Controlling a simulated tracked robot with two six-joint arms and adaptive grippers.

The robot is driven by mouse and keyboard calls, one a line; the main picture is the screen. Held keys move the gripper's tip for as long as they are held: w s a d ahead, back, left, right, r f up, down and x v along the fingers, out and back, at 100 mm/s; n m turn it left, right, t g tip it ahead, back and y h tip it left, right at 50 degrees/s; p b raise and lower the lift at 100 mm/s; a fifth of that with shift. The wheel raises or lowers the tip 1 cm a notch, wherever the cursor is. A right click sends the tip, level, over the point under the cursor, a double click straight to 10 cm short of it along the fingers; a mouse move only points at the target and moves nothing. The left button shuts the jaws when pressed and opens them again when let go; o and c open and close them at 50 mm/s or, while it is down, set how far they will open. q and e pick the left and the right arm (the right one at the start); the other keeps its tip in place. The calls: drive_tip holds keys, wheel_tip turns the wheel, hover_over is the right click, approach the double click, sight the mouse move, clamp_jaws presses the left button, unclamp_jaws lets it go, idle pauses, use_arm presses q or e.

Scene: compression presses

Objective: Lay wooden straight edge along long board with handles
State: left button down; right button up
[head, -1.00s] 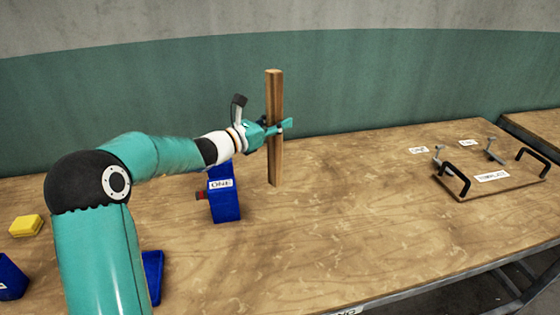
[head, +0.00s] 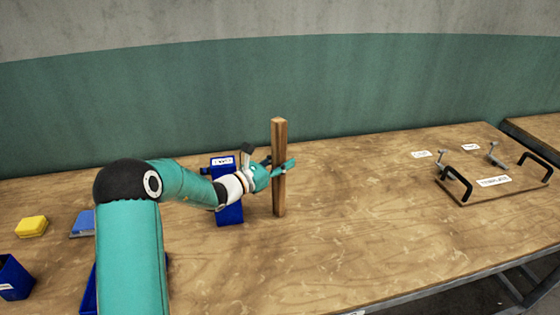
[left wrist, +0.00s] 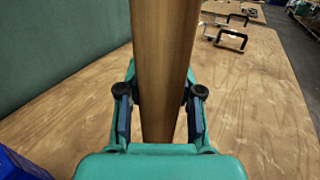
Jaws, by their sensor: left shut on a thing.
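My left gripper (head: 279,171) is shut on the wooden straight edge (head: 279,142), which stands upright between its fingers. The straight edge also fills the middle of the left wrist view (left wrist: 165,60), with a finger on each side. Its lower end is close to the table; I cannot tell whether it touches. The long board with handles (head: 468,190) lies on the table at the right, well apart from the gripper. It has two black handles, metal clamps and a white label. It shows small at the top of the left wrist view. My right gripper is not in view.
A yellow block (head: 31,227) and blue pieces (head: 83,224) lie at the left. The table (head: 370,220) between the straight edge and the board is clear. A wall runs behind.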

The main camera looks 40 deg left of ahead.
use_arm(q)
drive_tip(key=c, duration=0.8)
unclamp_jaws()
drive_tip(key=shift+o, duration=0.2)
drive_tip(key=shift+s+a, duration=0.1)
